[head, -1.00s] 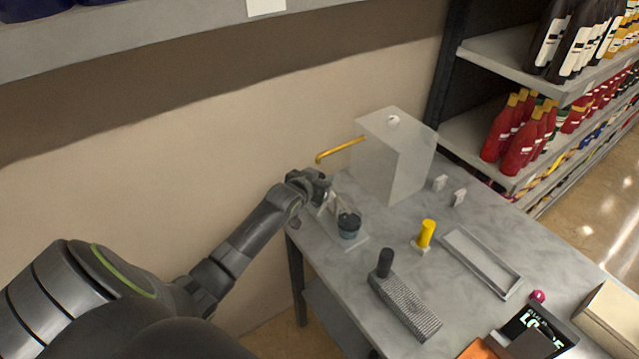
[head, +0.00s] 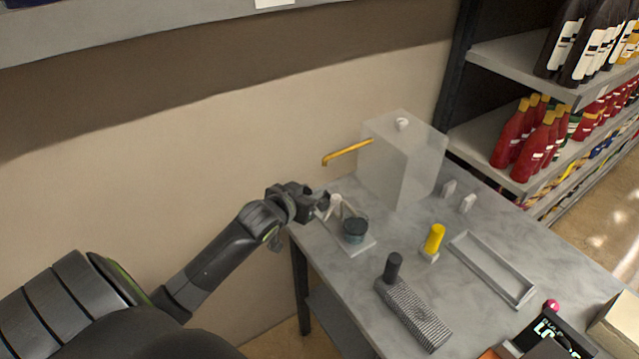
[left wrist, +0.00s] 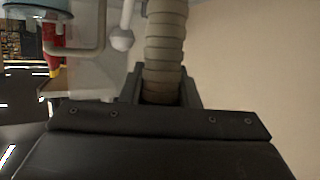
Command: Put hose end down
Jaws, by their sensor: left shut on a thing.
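My left gripper (head: 320,199) is at the table's left back corner, left of the small jar with a dark top (head: 354,229). In the left wrist view my left gripper (left wrist: 162,92) is shut on a beige ribbed hose (left wrist: 166,40), which runs away between its fingers. The hose's end is hidden between the fingers, and I cannot make the hose out in the head view. The jar stands on a pale base plate (head: 357,248), with a white fitting (head: 334,203) beside it. The wrist view shows the glass jar (left wrist: 75,8), a bent grey tube (left wrist: 98,40) and a white ball (left wrist: 122,40). My right gripper is out of view.
A pale translucent box (head: 395,165) with a yellow pipe (head: 347,153) stands behind the jar. On the grey table are a yellow-topped peg (head: 434,240), an empty tray (head: 510,285) and a ribbed grey block with a black knob (head: 415,315). Bottle shelves (head: 515,130) stand at right.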

